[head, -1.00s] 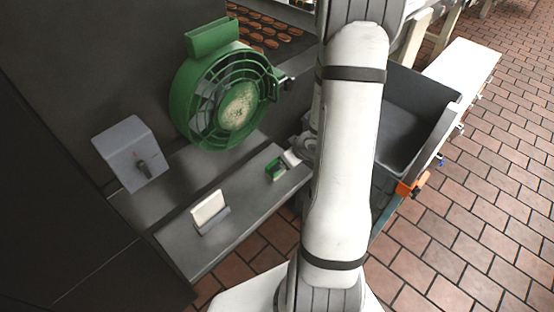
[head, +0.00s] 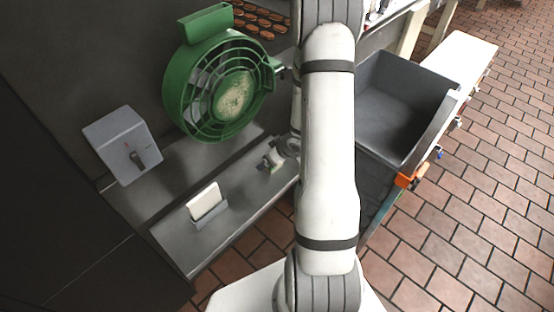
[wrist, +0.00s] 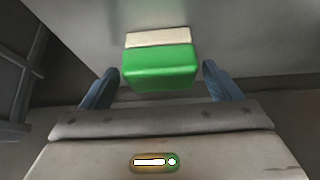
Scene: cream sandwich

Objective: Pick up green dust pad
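The green dust pad (wrist: 160,68) is a green block with a cream layer along its far side. In the wrist view it sits against a grey surface, between and slightly beyond the blue fingers of my gripper (wrist: 158,84). The fingers are open, with a gap on each side of the pad. In the head view my gripper (head: 270,163) is low over the right part of the grey ledge (head: 245,208), and the pad's green is not clearly visible there.
A white block (head: 204,202) stands in a grey holder on the ledge. A green round fan-like unit (head: 222,90) and a grey switch box (head: 122,145) are behind it. A dark grey bin (head: 405,105) stands to the right of my arm.

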